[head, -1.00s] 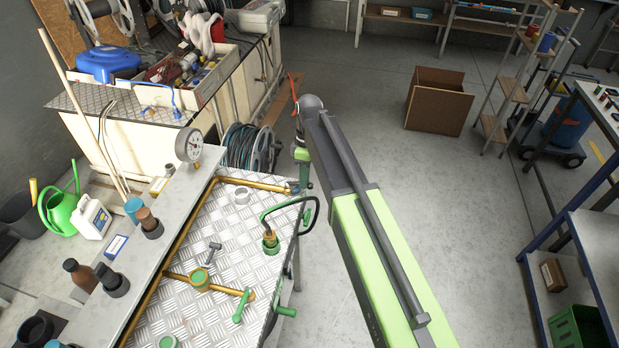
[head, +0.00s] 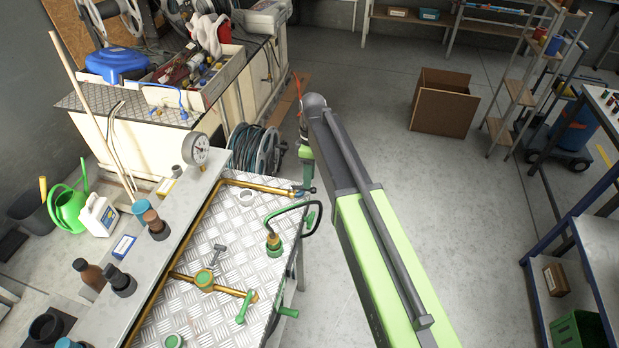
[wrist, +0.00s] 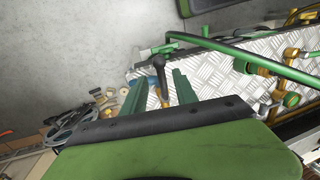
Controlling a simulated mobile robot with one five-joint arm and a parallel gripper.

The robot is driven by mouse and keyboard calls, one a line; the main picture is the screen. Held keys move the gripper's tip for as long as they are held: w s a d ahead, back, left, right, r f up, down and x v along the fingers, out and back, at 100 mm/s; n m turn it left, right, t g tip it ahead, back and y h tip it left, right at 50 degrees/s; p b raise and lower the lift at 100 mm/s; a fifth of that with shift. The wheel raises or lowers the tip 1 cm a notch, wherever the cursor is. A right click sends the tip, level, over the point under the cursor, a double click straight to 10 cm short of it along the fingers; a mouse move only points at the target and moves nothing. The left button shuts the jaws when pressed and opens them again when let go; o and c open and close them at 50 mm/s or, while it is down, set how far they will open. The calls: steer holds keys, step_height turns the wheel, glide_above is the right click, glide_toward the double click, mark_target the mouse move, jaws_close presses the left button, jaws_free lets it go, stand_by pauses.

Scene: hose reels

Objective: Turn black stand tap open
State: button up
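A black lever with a rounded knob (wrist: 159,62), which looks like the black stand tap's handle, stands at the plate's edge in the wrist view. My gripper (wrist: 160,77) has its two green fingers apart, one on each side of this lever. I see no clear contact between fingers and lever. In the head view my gripper (head: 306,165) is at the far right corner of the checkered metal stand top (head: 222,225), partly hidden by my arm. The tap's handle is too small there to make out.
A green bent pipe (head: 290,207) rises from the stand top close to my gripper. A brass pipe (head: 235,183) runs along its edge, with a gauge (head: 196,149) beyond. A hose reel (head: 262,150) stands behind the corner.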

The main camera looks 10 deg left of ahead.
step_height(320, 180, up, 15)
steer(key=w+p, duration=0.2)
steer(key=p, duration=1.1)
steer(key=shift+w+f, duration=0.15)
steer(key=shift+w, duration=0.2)
